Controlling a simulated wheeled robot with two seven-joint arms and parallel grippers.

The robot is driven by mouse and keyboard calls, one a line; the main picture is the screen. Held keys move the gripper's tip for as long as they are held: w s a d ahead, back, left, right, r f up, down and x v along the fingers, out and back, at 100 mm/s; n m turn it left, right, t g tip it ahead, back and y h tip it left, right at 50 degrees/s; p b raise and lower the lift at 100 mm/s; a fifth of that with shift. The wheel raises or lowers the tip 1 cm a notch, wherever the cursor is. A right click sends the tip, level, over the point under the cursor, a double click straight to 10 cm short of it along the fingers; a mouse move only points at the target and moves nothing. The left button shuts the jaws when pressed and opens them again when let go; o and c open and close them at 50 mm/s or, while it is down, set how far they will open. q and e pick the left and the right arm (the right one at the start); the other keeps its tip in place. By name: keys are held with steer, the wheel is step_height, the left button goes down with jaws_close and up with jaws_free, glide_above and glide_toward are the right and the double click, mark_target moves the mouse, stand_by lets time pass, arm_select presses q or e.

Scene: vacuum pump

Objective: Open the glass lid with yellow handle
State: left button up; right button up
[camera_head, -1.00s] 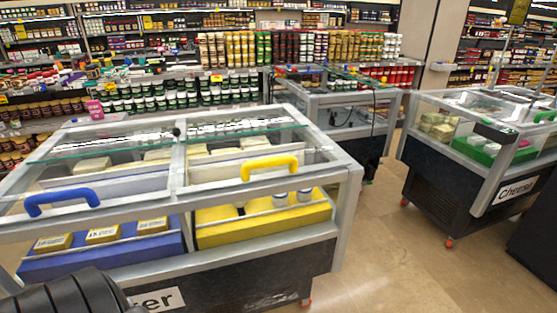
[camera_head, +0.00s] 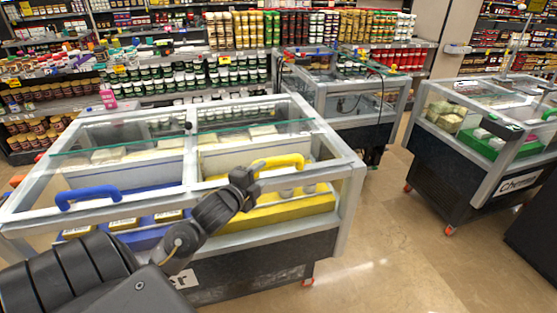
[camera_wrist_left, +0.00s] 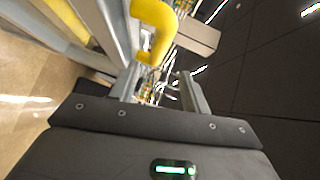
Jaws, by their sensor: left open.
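The yellow handle (camera_head: 278,162) is on the front edge of the right glass lid (camera_head: 240,142) of the front freezer. My left arm reaches up from the lower left, and my left gripper (camera_head: 250,174) is at the left end of the yellow handle, partly covering it. In the left wrist view the yellow handle (camera_wrist_left: 158,28) is beyond the fingertips of the open gripper (camera_wrist_left: 160,82). Nothing shows between the fingers. Whether they touch the handle, I cannot tell. My right gripper is not in view.
A blue handle (camera_head: 88,196) is on the left lid of the same freezer. Yellow and blue bins with packets lie inside. Another freezer (camera_head: 350,105) stands behind, and a cheese freezer (camera_head: 480,165) at the right. The floor (camera_head: 400,240) between them is clear.

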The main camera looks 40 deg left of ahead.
mark_target(276, 163)
arm_select(q)
steer(key=p+x, duration=0.2)
steer(key=x, duration=0.8)
steer(key=shift+w+p, duration=0.35)
steer(key=shift+f, duration=0.1)
jaws_close()
